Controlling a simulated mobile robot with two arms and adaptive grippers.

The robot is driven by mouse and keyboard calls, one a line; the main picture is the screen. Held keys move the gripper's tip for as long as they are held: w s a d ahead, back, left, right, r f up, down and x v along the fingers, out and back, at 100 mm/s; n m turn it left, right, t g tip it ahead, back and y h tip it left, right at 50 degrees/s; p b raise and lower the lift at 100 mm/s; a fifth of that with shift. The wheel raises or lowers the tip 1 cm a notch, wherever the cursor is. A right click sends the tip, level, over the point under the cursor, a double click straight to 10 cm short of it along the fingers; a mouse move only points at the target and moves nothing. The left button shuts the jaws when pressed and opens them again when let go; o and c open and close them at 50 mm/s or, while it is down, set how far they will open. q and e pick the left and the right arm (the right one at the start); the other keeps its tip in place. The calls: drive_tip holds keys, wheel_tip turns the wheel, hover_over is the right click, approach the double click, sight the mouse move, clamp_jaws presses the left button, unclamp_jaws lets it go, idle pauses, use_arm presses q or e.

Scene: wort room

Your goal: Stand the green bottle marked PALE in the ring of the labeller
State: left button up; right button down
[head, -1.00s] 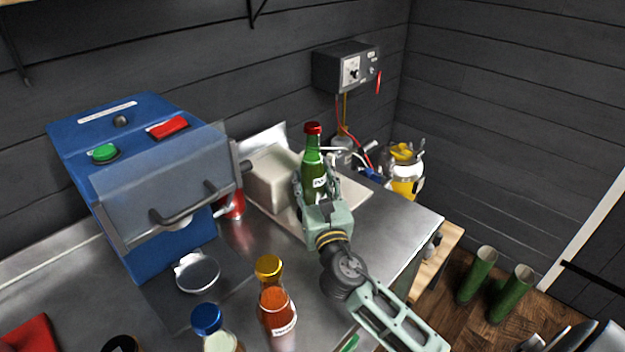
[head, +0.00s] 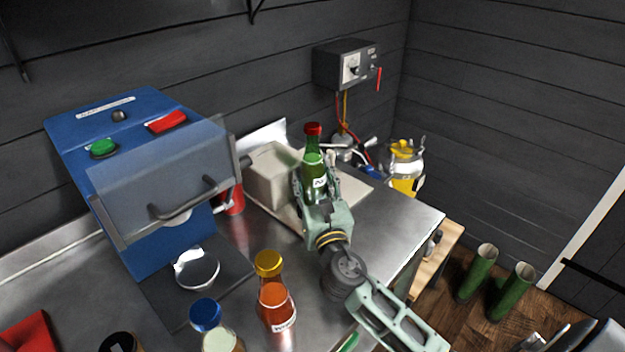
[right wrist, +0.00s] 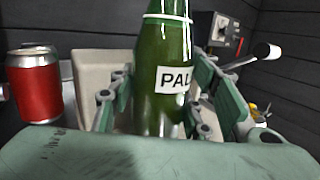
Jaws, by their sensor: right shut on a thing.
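The green bottle (head: 313,168) has a red cap and a white label; in the right wrist view the bottle (right wrist: 160,105) shows "PAL", the rest being cut off. My right gripper (head: 316,190) is shut around it and holds it upright, right of the cream block. Whether its base touches anything is hidden. The blue machine (head: 150,245) at the left, apparently the labeller, has green and red buttons, a clear guard with a handle, and a metal ring (head: 214,273) low at its front. The ring looks empty. My left gripper is not in view.
A cream block (head: 270,176) on a pale base and a red can (head: 236,200) stand between bottle and machine. A gold-capped bottle (head: 275,302) and a blue-capped bottle (head: 207,318) stand in front. Bare steel counter (head: 385,225) lies at the right.

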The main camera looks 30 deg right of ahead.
idle(0.4)
drive_tip(key=c, duration=0.9)
unclamp_jaws()
drive_tip(key=shift+f, duration=0.25)
drive_tip(key=v, duration=1.2)
drive_tip(key=shift+r, duration=0.25)
drive_tip(key=shift+s, duration=0.1)
